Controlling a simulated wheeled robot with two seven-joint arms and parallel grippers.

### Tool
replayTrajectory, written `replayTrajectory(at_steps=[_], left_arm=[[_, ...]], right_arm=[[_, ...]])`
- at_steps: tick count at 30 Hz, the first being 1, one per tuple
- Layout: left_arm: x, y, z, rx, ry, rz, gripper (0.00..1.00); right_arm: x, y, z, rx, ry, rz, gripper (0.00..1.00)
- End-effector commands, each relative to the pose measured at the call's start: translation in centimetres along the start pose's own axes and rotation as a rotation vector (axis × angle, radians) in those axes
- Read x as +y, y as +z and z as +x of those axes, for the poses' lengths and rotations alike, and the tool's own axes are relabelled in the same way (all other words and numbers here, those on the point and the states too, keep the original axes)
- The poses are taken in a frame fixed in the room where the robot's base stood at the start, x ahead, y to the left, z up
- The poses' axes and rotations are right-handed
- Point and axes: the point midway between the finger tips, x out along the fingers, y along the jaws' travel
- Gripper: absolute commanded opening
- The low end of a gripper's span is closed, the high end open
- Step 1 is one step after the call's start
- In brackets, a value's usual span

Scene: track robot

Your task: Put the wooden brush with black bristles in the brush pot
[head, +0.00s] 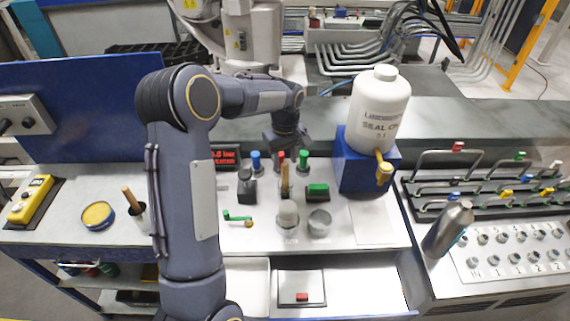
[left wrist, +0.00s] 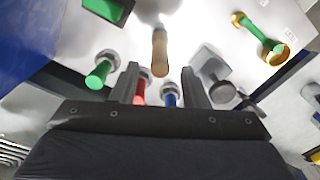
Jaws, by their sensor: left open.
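A wooden handle (head: 285,180) stands upright among the handled tools on the grey bench, just below my left gripper (head: 287,148). It also shows in the left wrist view (left wrist: 159,52), ahead of and roughly between the two fingers. I cannot make out black bristles on it. My left gripper is open and empty, with its fingers (left wrist: 160,88) apart. A small dark-and-metal pot (head: 140,217) stands on the left of the bench, partly behind my arm. Another wooden handle (head: 131,199) leans in it. My right gripper is not in view.
Blue (head: 256,161), red and green (head: 303,159) handles stand close around the wooden handle. A green-topped block (head: 317,190) and a green-handled tool (head: 238,217) lie nearby. A white bottle (head: 380,110) sits on a blue stand at right. A yellow tin (head: 97,215) is beside the pot.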

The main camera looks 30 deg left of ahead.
Motion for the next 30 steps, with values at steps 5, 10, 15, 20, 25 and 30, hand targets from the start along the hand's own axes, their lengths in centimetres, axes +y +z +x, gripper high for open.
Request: replayTrajectory(at_steps=[5,10,15,20,25,30], left_arm=[[0.1,0.0,-3.4,0.003,0.003,0.000,0.41],[0.0,0.0,-5.1,0.001,0.003,0.002,0.41],[-1.7,1.6,-7.8,0.001,0.053,0.069,0.41],[-6.2,6.6,-11.8,0.014,0.183,0.257,0.41],[-11.8,13.6,-13.8,0.069,0.342,0.488,0.41],[-16.2,20.1,-12.8,0.151,0.475,0.686,0.41]], right_arm=[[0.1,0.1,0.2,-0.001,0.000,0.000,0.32],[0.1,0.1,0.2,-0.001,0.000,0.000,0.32],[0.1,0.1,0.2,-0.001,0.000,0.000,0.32],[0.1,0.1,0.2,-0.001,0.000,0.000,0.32],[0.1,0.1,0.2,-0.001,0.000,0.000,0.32],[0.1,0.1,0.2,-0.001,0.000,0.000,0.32]])
